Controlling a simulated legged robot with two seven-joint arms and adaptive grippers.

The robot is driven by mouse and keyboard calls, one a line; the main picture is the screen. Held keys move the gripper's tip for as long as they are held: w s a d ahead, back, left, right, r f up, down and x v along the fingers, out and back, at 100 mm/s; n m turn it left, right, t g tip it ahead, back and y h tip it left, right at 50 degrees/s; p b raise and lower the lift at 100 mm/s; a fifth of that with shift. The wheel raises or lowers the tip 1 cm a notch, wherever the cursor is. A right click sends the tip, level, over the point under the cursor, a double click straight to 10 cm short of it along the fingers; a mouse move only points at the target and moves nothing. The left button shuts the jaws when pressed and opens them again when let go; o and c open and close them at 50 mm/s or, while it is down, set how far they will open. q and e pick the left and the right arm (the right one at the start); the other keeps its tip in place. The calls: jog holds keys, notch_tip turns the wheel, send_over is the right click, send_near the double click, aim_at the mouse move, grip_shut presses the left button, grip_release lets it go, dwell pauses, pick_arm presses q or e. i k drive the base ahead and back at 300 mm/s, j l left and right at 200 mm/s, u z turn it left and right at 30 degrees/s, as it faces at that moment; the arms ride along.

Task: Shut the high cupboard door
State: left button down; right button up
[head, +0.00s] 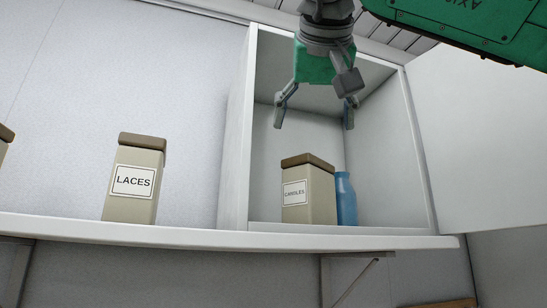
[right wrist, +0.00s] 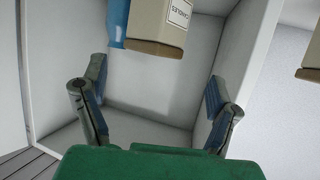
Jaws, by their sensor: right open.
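The high cupboard (head: 236,140) is a white open-fronted box on a shelf. Its white door (head: 480,125) stands wide open, swung out to the right in the head view. My right gripper (head: 314,122) is open and empty, pointing down in front of the cupboard's opening. It is left of the door, apart from it. In the right wrist view my right gripper (right wrist: 158,98) has its fingers spread, with the cupboard's inside beyond them. My left gripper is not in view.
Inside the cupboard stand a beige box labelled CANDLES (head: 309,195) and a blue bottle (head: 346,200). A LACES box (head: 133,180) stands left of the cupboard on the white shelf (head: 180,234). Another box is cut off at the left edge.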

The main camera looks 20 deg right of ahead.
aim_at(482, 124)
jog(key=k+j, duration=0.25)
jog(key=k, duration=0.2)
jog(key=k+j, duration=0.3)
jog(key=k, duration=0.2)
